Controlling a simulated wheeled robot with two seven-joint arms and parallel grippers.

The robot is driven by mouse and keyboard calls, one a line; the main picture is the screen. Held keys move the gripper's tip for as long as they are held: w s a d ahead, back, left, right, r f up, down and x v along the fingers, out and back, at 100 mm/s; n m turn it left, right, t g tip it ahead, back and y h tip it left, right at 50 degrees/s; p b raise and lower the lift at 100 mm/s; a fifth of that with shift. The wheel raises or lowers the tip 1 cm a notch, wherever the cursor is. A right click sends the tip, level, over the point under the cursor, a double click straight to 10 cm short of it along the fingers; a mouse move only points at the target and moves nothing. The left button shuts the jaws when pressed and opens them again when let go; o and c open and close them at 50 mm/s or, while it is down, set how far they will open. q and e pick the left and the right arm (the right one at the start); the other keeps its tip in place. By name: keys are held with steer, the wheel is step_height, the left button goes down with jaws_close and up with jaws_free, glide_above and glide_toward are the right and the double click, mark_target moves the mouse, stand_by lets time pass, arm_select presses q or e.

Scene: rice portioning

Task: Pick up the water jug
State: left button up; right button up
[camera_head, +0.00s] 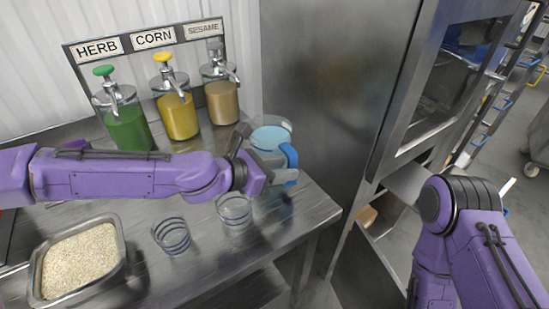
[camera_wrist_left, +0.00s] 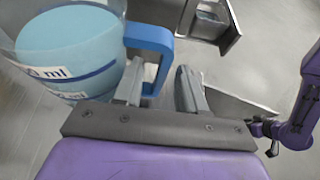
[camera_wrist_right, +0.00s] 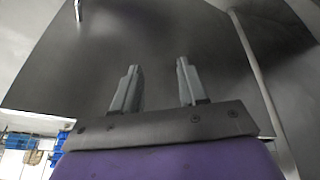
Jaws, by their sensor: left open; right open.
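The water jug (camera_head: 268,134) is a clear measuring jug with light blue water and a blue handle (camera_head: 289,156). It stands at the right end of the steel table. In the left wrist view the jug (camera_wrist_left: 72,50) fills the upper left, with its blue handle (camera_wrist_left: 150,42) turned toward the gripper. My left gripper (camera_wrist_left: 160,82) is open at the handle, with one finger beside its lower part. Whether the fingers touch the handle cannot be told. In the head view my left arm hides part of the jug. My right gripper (camera_wrist_right: 155,75) is open and empty.
Two clear glasses, one (camera_head: 171,236) left of the other (camera_head: 234,210), stand in front of my left arm. A steel tray (camera_head: 36,282) holds grain. Herb (camera_head: 127,126), corn (camera_head: 178,116) and sesame (camera_head: 221,100) dispensers line the back. A steel cabinet (camera_head: 330,80) stands right of the table.

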arm_select(q)
steer(key=shift+w+d+f, duration=0.2)
steer(key=shift+d, duration=0.55)
steer(key=shift+a, duration=0.1)
jaws_close()
stand_by(0.7)
steer(key=shift+w, duration=0.1)
